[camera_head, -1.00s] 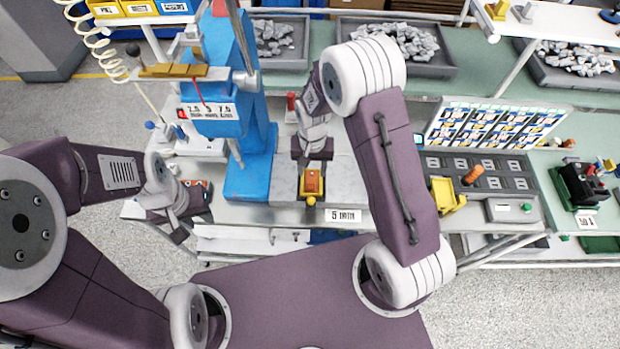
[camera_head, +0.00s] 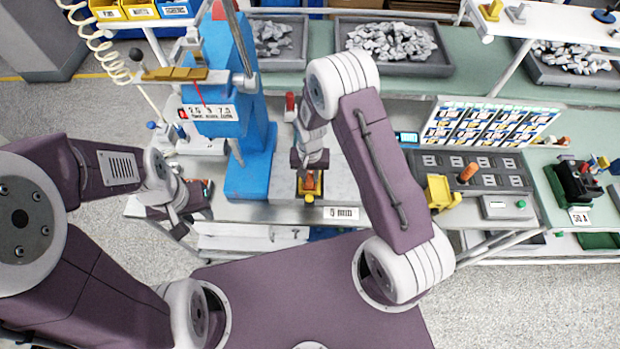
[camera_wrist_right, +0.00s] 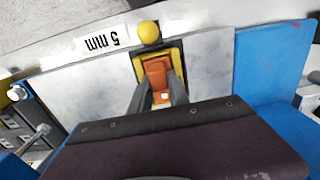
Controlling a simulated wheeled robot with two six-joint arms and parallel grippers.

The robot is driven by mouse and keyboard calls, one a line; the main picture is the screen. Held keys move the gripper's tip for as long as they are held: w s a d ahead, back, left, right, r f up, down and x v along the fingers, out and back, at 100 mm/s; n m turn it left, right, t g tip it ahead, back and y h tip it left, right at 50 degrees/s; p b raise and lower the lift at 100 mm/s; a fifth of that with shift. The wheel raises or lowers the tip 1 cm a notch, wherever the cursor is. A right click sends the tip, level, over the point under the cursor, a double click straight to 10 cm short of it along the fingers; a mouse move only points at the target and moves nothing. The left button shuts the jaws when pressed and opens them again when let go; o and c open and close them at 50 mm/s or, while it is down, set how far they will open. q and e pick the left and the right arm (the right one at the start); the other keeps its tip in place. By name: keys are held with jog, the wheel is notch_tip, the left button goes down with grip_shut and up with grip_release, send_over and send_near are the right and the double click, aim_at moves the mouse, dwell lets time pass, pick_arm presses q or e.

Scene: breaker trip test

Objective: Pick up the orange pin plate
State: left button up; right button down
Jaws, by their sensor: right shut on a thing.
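The orange pin plate (camera_head: 310,180) sits in a yellow holder (camera_head: 301,191) at the front of a pale slab. In the right wrist view, the plate (camera_wrist_right: 158,72) stands inside the yellow frame (camera_wrist_right: 176,60), beside a yellow ball. My right gripper (camera_head: 309,174) reaches down over it from behind. In the wrist view its two dark fingers (camera_wrist_right: 160,90) lie on either side of the plate, shut on it. The plate is still within the holder's outline; I cannot tell whether it is lifted. My left gripper (camera_head: 180,222) hangs empty at the left, its jaw opening unclear.
A blue press (camera_head: 250,160) stands just left of the slab. A "5 mm" label (camera_head: 341,213) is at the slab's front edge.

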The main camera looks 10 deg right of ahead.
aim_at(310, 175)
jog(key=shift+w+r, duration=0.1)
jog(key=shift+r, duration=0.15)
notch_tip(310, 175, up, 4)
jog(key=shift+d+f+b, duration=0.1)
jog(key=shift+f+b, duration=0.1)
jog(key=shift+b, duration=0.75)
jog(key=s+d+r+b, duration=0.2)
jog(key=s+d+r, duration=0.4)
jog(key=d, duration=0.3)
jog(key=shift+s+d+r, duration=0.2)
jog(key=shift+d+r, duration=0.15)
jog(key=shift+r, duration=0.1)
